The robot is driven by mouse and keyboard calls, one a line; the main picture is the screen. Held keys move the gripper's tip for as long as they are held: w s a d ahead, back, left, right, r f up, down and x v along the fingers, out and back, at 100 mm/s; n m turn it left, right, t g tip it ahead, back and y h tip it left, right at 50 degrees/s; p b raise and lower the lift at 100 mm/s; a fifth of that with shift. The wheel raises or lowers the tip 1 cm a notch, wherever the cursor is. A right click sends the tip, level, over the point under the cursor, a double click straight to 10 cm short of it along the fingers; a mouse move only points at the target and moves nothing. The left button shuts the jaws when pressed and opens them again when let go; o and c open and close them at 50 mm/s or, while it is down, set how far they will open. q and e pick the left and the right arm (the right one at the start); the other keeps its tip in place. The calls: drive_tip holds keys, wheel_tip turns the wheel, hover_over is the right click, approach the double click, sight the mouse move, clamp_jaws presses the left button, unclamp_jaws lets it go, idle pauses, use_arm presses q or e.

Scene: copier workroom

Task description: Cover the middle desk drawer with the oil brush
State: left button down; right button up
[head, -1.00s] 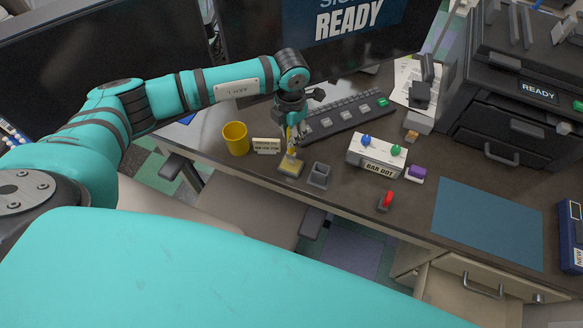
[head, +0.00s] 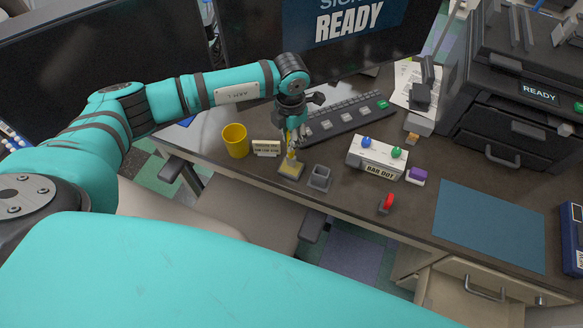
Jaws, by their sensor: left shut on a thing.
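My left gripper (head: 291,128) points down over the desk's front left part. It is shut on the yellow handle of a small brush (head: 292,154), which I take to be the oil brush. The brush is upright, its lower end at a small tray with a yellow inside (head: 291,171); I cannot tell whether they touch. Below the desk at lower right is a pale drawer unit with a metal-handled drawer (head: 460,297), which looks pulled out. I cannot tell which drawer is the middle one. My right gripper is not in view.
A yellow cup (head: 235,141), a small sign (head: 266,147) and a grey holder (head: 320,177) stand close around the brush. A keyboard (head: 345,117) lies behind. A button box (head: 376,157), red switch (head: 387,203) and blue mat (head: 488,226) are to the right.

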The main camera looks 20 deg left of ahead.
use_arm(q)
drive_tip(key=shift+s+f+b, duration=0.1)
drive_tip(key=shift+f+b, duration=0.4)
idle(1.4)
drive_tip(key=shift+r+p, duration=2.1)
drive_tip(key=shift+r, duration=1.5)
